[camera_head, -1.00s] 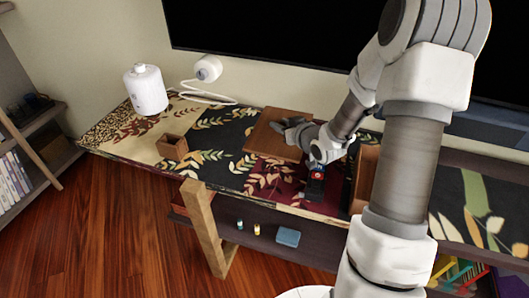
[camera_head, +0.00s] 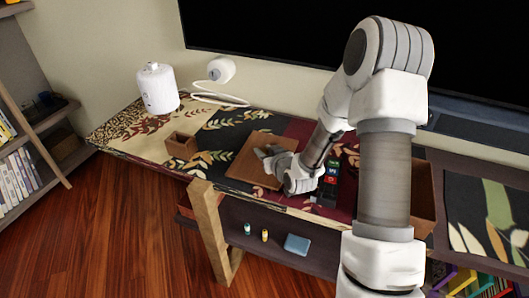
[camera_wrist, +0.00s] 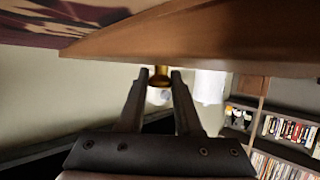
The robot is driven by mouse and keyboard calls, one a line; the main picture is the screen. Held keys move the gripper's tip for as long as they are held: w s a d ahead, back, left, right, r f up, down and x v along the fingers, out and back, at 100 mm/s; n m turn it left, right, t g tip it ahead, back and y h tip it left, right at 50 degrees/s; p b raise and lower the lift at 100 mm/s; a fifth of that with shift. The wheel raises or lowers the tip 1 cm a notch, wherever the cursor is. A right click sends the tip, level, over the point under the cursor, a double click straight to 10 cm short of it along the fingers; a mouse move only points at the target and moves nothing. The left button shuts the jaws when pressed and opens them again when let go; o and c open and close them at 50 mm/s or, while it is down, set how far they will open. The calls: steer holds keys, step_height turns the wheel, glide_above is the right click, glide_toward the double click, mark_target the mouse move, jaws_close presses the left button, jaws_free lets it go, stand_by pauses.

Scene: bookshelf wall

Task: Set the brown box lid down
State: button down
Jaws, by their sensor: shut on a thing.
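The brown box lid (camera_head: 246,163) is a flat square wooden panel over the patterned cloth on the long table, left of my arm in the head view. In the wrist view the lid (camera_wrist: 215,38) fills the upper part, with a brass knob (camera_wrist: 160,77) on it. My gripper (camera_head: 266,153) is at the lid's upper side. Its fingertips (camera_wrist: 160,78) are shut on the knob. I cannot tell whether the lid touches the table. A brown open box (camera_head: 424,195) stands right of my arm, partly hidden by it.
A small open wooden box (camera_head: 182,146) stands left of the lid. A white canister (camera_head: 158,89) and a white corded device (camera_head: 221,70) are farther back left. Dark remotes (camera_head: 330,180) lie right of the lid. A large black screen (camera_head: 290,35) hangs behind the table.

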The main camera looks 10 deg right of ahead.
steer(key=shift+r, duration=0.1)
steer(key=c, duration=0.6)
jaws_free()
steer(key=shift+s+r, duration=0.1)
steer(key=shift+s, duration=0.1)
steer(key=p+v, duration=0.2)
steer(key=v, duration=0.7)
steer(key=shift+r, duration=0.15)
steer(key=shift+s+d+r+p, duration=0.1)
steer(key=shift+s+r+p, duration=0.15)
steer(key=shift+p, duration=0.5)
steer(key=shift+p+v, duration=0.85)
steer(key=shift+p, duration=0.4)
